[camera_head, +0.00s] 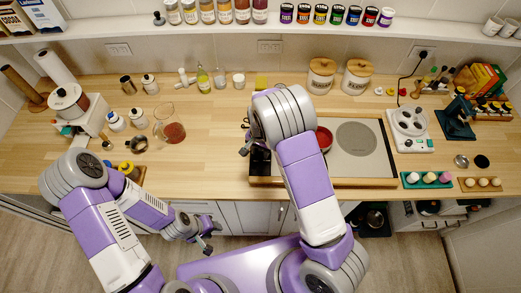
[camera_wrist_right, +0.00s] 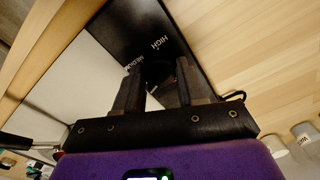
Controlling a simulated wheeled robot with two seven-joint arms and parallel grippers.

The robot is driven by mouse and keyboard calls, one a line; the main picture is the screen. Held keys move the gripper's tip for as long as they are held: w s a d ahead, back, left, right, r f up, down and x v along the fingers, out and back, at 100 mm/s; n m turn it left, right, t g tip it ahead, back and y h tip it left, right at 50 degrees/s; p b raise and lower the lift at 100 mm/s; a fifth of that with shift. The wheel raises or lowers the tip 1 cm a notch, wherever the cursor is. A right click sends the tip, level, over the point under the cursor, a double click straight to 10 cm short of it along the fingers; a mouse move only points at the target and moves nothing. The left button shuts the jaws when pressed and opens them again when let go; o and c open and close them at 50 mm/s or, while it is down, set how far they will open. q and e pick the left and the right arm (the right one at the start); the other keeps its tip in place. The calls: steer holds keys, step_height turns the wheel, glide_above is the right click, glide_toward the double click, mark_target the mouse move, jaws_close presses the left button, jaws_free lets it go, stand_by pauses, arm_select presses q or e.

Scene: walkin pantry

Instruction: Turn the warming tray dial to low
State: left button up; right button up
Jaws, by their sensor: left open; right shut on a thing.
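The warming tray (camera_head: 371,172) lies on the wooden counter, a pale plate with a wooden rim and a dark control strip at its left. In the right wrist view the control strip (camera_wrist_right: 128,32) carries the printed words HIGH and MEDIUM. My right gripper (camera_wrist_right: 158,80) is shut on the dark dial (camera_wrist_right: 158,72), which is mostly hidden between the fingers. Its pointer and the LOW mark cannot be made out. In the head view my right arm covers the dial. My left gripper (camera_head: 207,236) is open and empty, in front of the counter's edge.
A red bowl (camera_head: 324,138) and a grey round plate (camera_head: 357,139) are on the tray, close to my right arm. Two lidded canisters (camera_head: 321,76) stand behind it. A glass jug (camera_head: 171,130) stands to the left. The counter between jug and tray is mostly clear.

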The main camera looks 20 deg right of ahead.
mark_target(260, 151)
stand_by(0.4)
steer(key=o, duration=1.1)
steer(key=shift+c, duration=0.2)
step_height(260, 151, up, 8)
steer(key=shift+f, duration=0.15)
